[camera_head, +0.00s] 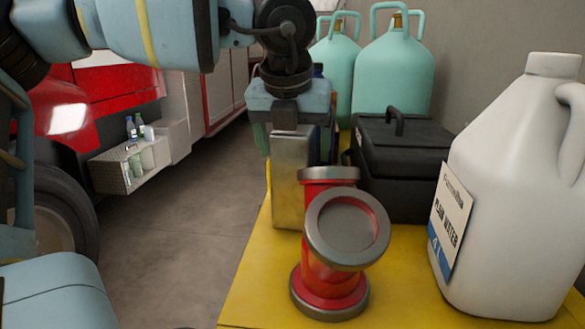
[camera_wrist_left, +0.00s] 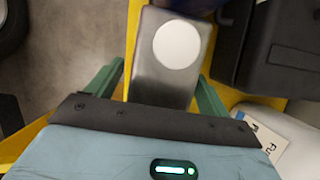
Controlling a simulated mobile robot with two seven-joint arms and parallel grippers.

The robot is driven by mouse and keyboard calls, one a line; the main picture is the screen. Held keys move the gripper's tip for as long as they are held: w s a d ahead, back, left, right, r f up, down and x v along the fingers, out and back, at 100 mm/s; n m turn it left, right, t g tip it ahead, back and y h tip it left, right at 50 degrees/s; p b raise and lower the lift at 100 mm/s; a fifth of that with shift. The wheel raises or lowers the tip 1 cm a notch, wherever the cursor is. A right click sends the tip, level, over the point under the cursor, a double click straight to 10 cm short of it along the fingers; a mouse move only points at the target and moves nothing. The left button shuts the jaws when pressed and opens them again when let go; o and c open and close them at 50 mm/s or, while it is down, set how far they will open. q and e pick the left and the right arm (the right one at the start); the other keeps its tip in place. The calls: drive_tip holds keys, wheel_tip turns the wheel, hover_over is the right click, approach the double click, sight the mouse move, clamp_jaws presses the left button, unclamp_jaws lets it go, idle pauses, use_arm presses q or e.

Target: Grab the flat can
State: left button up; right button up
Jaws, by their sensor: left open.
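The flat can is a grey metal box-shaped can (camera_head: 290,183) standing upright near the left edge of the yellow surface. In the left wrist view the can (camera_wrist_left: 152,80) shows a pale round cap on top. My left gripper (camera_head: 296,139) is above the can, pointing down. Its green fingers (camera_wrist_left: 160,75) are open, one on each side of the can in the wrist view. I cannot tell whether either finger touches it. Part of the can is hidden behind the red fitting in the head view. My right gripper is not in view.
A red pipe fitting with grey flanges (camera_head: 337,250) stands in front of the can. A black case (camera_head: 405,165) is to its right, with a white water jug (camera_head: 512,190) further right. Teal tanks (camera_head: 393,75) stand behind. The yellow surface (camera_head: 400,305) is bare at the front.

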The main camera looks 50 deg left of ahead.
use_arm(q)
drive_tip(key=shift+x, duration=0.75)
drive_tip(key=shift+c, duration=0.3)
drive_tip(key=shift+r, duration=0.1)
clamp_jaws()
